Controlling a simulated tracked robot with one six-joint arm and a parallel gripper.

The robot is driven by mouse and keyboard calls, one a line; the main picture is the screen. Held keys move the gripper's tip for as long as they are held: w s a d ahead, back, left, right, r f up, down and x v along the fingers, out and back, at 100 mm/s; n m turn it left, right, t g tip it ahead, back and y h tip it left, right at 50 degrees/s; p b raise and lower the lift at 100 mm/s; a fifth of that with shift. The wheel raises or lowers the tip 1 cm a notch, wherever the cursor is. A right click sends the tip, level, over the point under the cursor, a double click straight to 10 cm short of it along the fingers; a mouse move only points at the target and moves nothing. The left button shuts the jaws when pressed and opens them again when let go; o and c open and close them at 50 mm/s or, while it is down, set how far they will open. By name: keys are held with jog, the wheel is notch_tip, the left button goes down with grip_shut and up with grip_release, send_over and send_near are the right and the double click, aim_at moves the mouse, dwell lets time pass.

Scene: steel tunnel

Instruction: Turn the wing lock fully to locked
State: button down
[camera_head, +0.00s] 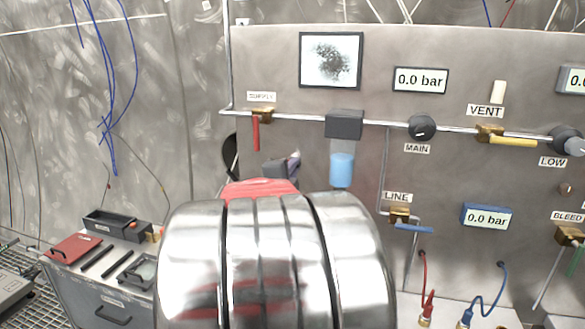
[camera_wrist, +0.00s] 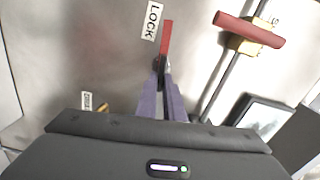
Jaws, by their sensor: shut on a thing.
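My gripper (camera_wrist: 162,76) has its two purple-grey fingers close together in the wrist view, shut on the small dark wing lock (camera_wrist: 161,62) on the steel panel. A red strip (camera_wrist: 167,38) runs up from the fingertips, beside a white LOCK label (camera_wrist: 151,20). The fingers cover most of the wing lock, so its exact angle is hard to tell. In the head view, my silver and red arm blocks the wing lock. Only a bit of my gripper (camera_head: 291,162) shows above the arm, in front of the panel.
The red-handled supply valve (camera_head: 256,130) sits on a pipe close by; it also shows at the upper right of the wrist view (camera_wrist: 250,30). A grey block with a blue bowl (camera_head: 342,164) hangs right of it. An open tool case (camera_head: 113,226) is at lower left.

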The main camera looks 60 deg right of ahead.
jog(key=shift+f+m, duration=0.4)
jog(key=shift+m, duration=0.3)
jog(key=c, duration=1.9)
grip_release()
jog(key=shift+r, duration=0.15)
jog(key=shift+o, duration=0.2)
jog(key=shift+a, duration=0.1)
jog(key=s+a, duration=0.2)
jog(key=a, duration=1.1)
jog(key=shift+a, duration=0.25)
jog(key=shift+s, duration=0.1)
